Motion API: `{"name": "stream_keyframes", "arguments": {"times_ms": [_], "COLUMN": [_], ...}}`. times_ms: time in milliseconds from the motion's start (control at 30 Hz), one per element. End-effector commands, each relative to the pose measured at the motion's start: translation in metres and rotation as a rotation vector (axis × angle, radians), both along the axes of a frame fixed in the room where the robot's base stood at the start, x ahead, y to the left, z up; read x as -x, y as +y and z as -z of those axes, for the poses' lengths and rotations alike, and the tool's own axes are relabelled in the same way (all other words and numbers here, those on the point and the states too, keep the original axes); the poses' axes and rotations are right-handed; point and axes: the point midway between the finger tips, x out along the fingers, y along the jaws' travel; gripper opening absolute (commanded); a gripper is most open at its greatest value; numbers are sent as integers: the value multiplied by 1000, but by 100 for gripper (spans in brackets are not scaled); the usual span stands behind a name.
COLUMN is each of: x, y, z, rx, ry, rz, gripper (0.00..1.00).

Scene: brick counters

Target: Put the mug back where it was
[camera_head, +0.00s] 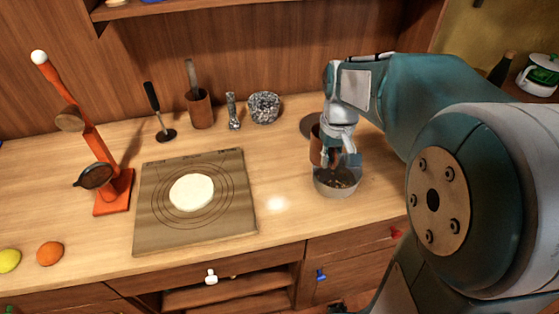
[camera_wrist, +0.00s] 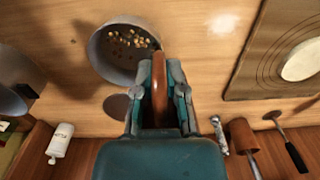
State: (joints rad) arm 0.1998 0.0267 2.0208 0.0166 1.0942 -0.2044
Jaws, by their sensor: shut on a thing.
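The brown mug (camera_head: 316,146) is held in my gripper (camera_head: 341,160), partly hidden behind the fingers in the head view. In the wrist view, my gripper (camera_wrist: 160,72) is shut on the mug (camera_wrist: 159,88), which shows as a narrow brown edge between the two fingers. The mug is beside and above a grey metal bowl (camera_head: 336,187) with small brown bits inside. The bowl also shows in the wrist view (camera_wrist: 98,57). Whether the mug touches the bowl, I cannot tell. A dark round disc (camera_head: 307,124) lies on the counter behind the mug.
A board (camera_head: 150,232) with a pale dough round (camera_head: 192,192) lies left of the bowl. A brown utensil holder (camera_head: 200,110) and a speckled mortar (camera_head: 264,107) stand along the back wall. An orange stand (camera_head: 88,140) is at the left. Bare counter lies between board and bowl.

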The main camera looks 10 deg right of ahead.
Motion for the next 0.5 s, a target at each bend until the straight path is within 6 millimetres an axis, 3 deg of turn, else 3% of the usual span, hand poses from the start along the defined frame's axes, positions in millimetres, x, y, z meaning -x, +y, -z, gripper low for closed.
{"name": "stream_keyframes", "arguments": {"times_ms": [433,500], "x": [-77,-84], "y": [49,54], "z": [42,56], "rx": [0,0], "ry": [3,5], "rz": [-4,-2], "gripper": [0,0]}}
